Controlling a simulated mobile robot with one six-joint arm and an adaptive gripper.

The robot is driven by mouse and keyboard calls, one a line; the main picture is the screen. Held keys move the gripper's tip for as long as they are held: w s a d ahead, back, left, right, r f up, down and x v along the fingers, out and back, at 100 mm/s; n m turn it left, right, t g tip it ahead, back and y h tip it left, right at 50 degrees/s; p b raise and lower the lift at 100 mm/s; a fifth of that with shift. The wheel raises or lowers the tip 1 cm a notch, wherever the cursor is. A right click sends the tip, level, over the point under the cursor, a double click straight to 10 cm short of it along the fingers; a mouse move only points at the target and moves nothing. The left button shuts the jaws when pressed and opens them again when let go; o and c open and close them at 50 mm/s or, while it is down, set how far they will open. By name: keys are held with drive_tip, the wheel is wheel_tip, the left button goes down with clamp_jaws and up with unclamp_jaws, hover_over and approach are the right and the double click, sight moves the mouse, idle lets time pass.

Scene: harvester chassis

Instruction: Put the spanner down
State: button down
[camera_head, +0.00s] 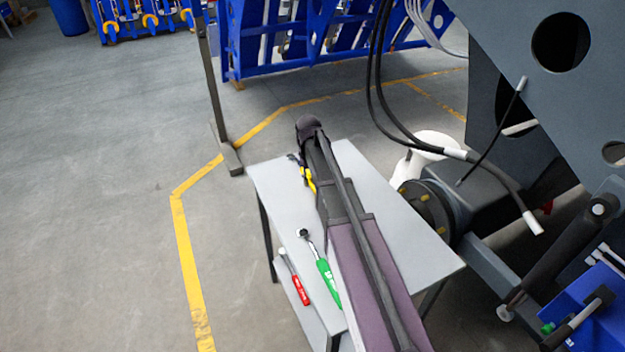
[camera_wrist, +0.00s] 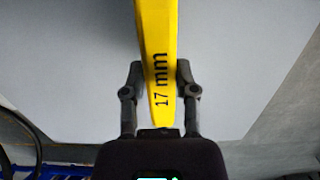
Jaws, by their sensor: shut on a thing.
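A yellow spanner (camera_wrist: 160,63) marked "17 mm" runs up out of the top of the wrist view. My gripper (camera_wrist: 160,90) is shut on it, with one finger on each side near its lower end. In the head view, part of the yellow spanner (camera_head: 308,178) shows beside my arm, over the far left part of the grey table (camera_head: 398,231). My arm hides the rest of it there. I cannot tell whether the spanner touches the tabletop.
The large dark chassis (camera_head: 490,35) and a black hub (camera_head: 428,208) stand close on the right, with hanging hoses (camera_head: 374,90). Bare tabletop lies right of my arm.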

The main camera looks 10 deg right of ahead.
drive_tip(key=shift+f, duration=0.15)
drive_tip(key=shift+c, duration=2)
unclamp_jaws()
drive_tip(key=shift+r, duration=0.2)
wheel_tip(320, 180, up, 12)
drive_tip(key=w+p, duration=0.1)
drive_tip(key=p, duration=1.1)
drive_tip(key=shift+w+a, duration=0.1)
drive_tip(key=s+a+m+t, duration=0.1)
drive_tip(key=s+a+m, duration=0.1)
drive_tip(key=s, duration=2.1)
drive_tip(key=shift+a, duration=0.35)
drive_tip(key=shift+s+f, duration=0.1)
